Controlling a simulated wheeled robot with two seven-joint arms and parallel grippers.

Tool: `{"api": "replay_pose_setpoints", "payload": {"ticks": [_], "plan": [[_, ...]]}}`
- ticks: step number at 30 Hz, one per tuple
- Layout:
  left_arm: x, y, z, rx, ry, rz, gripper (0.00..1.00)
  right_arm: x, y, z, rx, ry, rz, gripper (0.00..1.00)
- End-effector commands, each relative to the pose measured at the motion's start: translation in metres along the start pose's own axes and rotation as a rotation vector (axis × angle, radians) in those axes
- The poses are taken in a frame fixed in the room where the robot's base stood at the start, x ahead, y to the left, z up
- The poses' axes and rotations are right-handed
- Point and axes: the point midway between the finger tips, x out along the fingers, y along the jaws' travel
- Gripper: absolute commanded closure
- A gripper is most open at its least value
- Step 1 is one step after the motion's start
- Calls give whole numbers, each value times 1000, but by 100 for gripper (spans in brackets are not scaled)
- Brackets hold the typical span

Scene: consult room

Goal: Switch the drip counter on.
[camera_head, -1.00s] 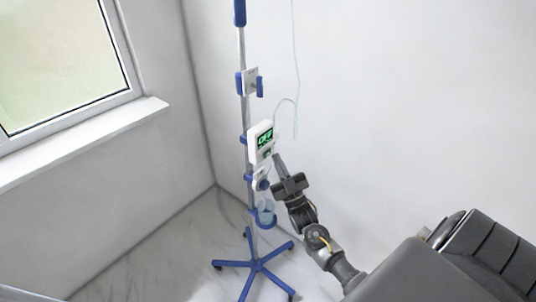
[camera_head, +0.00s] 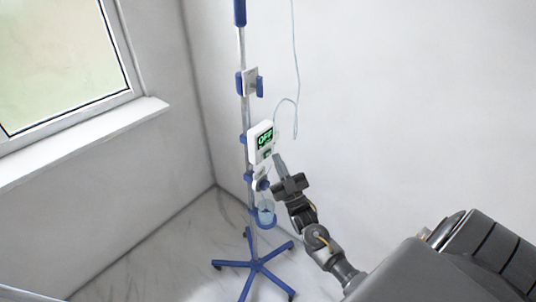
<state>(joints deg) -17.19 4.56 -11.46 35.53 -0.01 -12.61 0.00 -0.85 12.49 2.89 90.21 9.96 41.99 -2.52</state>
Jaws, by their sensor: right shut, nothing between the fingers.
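The drip counter (camera_head: 257,151) is a white box clamped on the blue-and-grey drip stand, in the middle of the head view. Its green-on-black display (camera_head: 265,138) reads "OFF". A small green-marked dark spot, perhaps a button, shows below the display. My right gripper (camera_head: 278,159) is shut and empty. Its fingertips are at the lower right edge of the drip counter; I cannot tell whether they touch it. My left gripper is not in view.
The drip stand (camera_head: 247,107) rises from a blue star-shaped base (camera_head: 254,266) on the floor. A clear tube (camera_head: 294,70) hangs right of the counter. A blue holder (camera_head: 263,218) sits below. A window (camera_head: 60,62) is at left.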

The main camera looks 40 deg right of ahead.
Motion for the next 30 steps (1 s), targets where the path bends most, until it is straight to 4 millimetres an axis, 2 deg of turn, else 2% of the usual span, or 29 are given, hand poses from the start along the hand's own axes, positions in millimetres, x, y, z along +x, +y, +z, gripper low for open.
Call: {"api": "replay_pose_setpoints", "payload": {"ticks": [30], "plan": [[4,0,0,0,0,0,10,7,-5,5,0,0,0,100]]}}
